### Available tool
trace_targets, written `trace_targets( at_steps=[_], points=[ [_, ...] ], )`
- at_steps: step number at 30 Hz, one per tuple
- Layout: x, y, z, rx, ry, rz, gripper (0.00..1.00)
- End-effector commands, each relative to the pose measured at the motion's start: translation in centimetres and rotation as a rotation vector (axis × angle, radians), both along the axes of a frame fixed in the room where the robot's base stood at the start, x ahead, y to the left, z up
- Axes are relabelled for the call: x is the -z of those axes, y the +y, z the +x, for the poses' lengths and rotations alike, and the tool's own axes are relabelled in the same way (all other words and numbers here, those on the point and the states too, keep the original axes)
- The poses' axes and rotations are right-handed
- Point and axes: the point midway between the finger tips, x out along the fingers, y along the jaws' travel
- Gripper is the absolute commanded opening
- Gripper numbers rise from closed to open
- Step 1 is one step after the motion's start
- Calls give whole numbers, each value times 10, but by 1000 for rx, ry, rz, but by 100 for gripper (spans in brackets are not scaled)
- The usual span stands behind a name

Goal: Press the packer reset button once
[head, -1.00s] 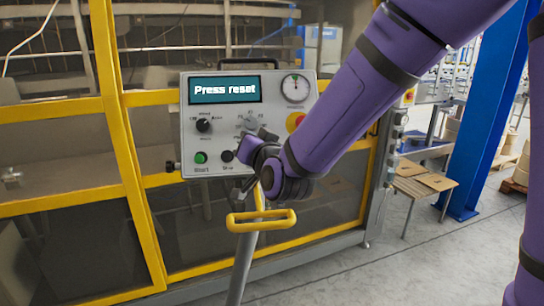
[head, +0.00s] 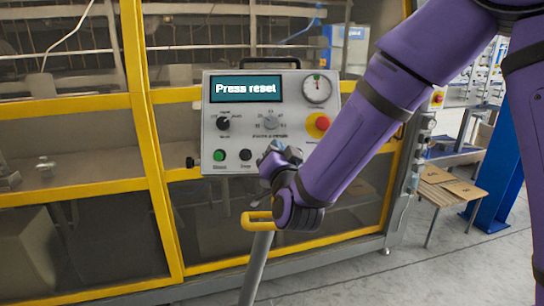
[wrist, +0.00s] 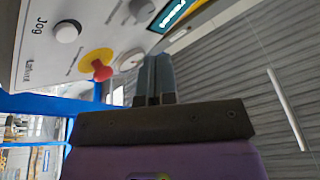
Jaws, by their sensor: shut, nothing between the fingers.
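The grey control panel (head: 240,135) faces me in the head view, its screen (head: 243,88) reading "Press reset". A green button (head: 219,156) and a black button (head: 246,155) sit low on it. My gripper (head: 272,150) is shut and empty in front of the panel's lower right, hiding that part. No button labelled reset can be made out. In the wrist view, my shut fingers (wrist: 155,75) point past the panel face. A white button (wrist: 67,31) beside the word "Jog" and a red stop knob (wrist: 101,70) on yellow lie left of them. I see no contact there.
The panel also carries a selector knob (head: 223,123), a second knob (head: 271,122) and a gauge (head: 317,89). Yellow-framed machine guards (head: 155,180) stand behind. A small table (head: 447,190) stands right, with open floor before it.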

Motion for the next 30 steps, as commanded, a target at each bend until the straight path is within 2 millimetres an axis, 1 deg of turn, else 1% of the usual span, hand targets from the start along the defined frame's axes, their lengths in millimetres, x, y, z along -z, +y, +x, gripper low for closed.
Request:
trace_targets(
  at_steps=[18, 24, 30],
  points=[
    [35, 2, 61, 1, 1, 0, 0],
    [41, 2, 71, 1, 1, 0, 0],
    [42, 2, 73, 1, 1, 0, 0]
  ],
)
